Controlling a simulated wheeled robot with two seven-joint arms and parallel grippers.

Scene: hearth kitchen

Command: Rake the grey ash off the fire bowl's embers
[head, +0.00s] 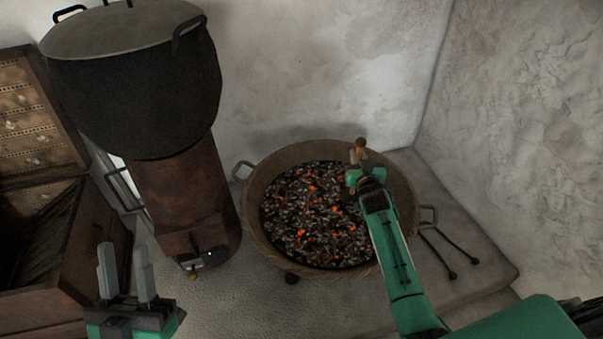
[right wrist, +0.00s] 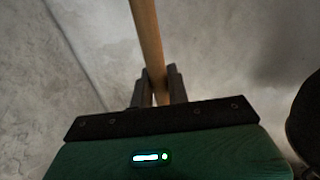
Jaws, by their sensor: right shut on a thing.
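The fire bowl (head: 253,226) is a wide brown bowl with side handles, standing on the pale ledge. Its embers (head: 303,233) glow orange in several spots among dark lumps and grey ash (head: 290,208) spread between them. My right gripper (head: 355,172) is over the far right part of the bowl, shut on a wooden handle (head: 359,148). The handle (right wrist: 145,40) runs up between the fingers in the right wrist view. The tool's lower end is hidden behind my gripper and arm. My left gripper (head: 124,265) is open and empty, at the lower left, away from the bowl.
A large black lidded pot (head: 135,85) sits on a rusty stove (head: 185,195) left of the bowl. An open wooden chest (head: 60,270) stands at far left. Thin black tools (head: 445,255) lie on the ledge right of the bowl. Walls close in behind and right.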

